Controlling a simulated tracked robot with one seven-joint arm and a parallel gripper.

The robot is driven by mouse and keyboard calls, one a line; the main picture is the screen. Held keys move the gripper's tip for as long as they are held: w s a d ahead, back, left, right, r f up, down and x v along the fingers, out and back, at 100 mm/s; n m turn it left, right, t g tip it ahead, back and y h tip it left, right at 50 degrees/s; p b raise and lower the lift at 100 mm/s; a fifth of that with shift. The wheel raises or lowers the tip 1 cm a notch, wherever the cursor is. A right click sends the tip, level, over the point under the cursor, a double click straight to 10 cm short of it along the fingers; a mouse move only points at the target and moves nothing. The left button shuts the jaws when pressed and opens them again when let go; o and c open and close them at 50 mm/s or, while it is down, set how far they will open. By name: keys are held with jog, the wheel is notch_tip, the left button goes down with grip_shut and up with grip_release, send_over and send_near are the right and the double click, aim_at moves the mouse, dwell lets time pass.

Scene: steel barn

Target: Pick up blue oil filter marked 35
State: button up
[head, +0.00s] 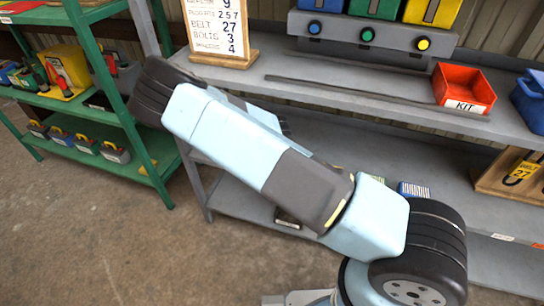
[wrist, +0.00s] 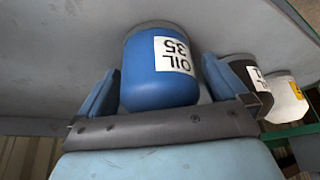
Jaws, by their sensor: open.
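The blue oil filter (wrist: 155,83) shows in the wrist view, a rounded blue can with a grey rim and a white label reading OIL 35, upside down in this picture. It is against a grey shelf surface (wrist: 60,60). My gripper (wrist: 160,66) is open, with one finger on each side of the filter; I cannot tell whether either finger touches it. In the head view my arm hides the gripper and the filter.
A dark can with a white label (wrist: 246,74) and a white can (wrist: 286,97) stand close to the right finger. In the head view, a sign board (head: 220,30) and a red KIT bin (head: 463,87) stand on the upper grey shelf. A green rack (head: 90,110) is at left.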

jog(key=shift+c, duration=0.5)
jog(key=c, duration=1.1)
jog(key=shift+r, duration=0.15)
